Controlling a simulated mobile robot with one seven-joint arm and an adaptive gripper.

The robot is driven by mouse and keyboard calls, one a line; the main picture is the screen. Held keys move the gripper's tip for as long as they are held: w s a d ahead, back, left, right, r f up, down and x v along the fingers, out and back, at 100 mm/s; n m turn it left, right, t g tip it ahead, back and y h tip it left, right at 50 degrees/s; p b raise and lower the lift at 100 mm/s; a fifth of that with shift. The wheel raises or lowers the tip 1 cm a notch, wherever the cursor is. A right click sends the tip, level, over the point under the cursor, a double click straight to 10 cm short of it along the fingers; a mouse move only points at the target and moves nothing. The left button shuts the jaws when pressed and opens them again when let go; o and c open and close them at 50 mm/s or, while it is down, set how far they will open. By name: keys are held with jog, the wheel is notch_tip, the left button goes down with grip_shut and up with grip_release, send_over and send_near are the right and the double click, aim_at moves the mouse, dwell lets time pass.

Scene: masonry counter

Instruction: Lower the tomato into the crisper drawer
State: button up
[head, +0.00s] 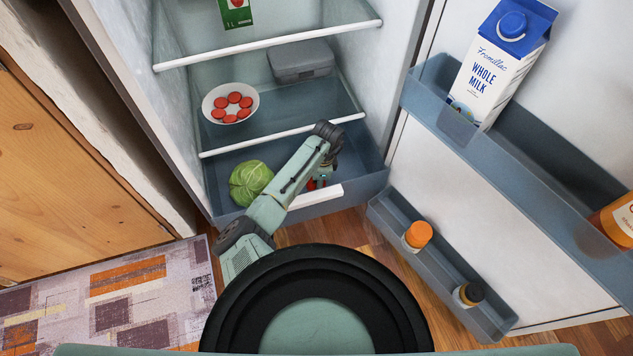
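The crisper drawer (362,185) is pulled out at the bottom of the fridge. A green cabbage (250,183) lies in its left part. A red tomato (311,185) shows only in small patches low in the right part of the drawer, near the white handle. My arm and gripper hide most of it. My gripper (321,178) points down over the drawer, right at the tomato. Its fingers are small and dark here, so I cannot tell whether they are closed on the tomato. Whether the tomato touches the drawer floor is also unclear.
Above the drawer, a shelf holds a white bowl (230,104) of red round items and a grey lidded box (301,61). The open door at right has bins with a milk carton (493,65) and an orange-capped bottle (417,236). A white handle (315,197) tops the drawer front.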

jog(key=shift+f, duration=0.45)
jog(key=o, duration=1.3)
jog(key=r, duration=0.4)
jog(key=d+r, duration=0.1)
jog(key=r, duration=0.7)
jog(key=shift+w+d, duration=0.1)
jog(key=shift+d, duration=0.1)
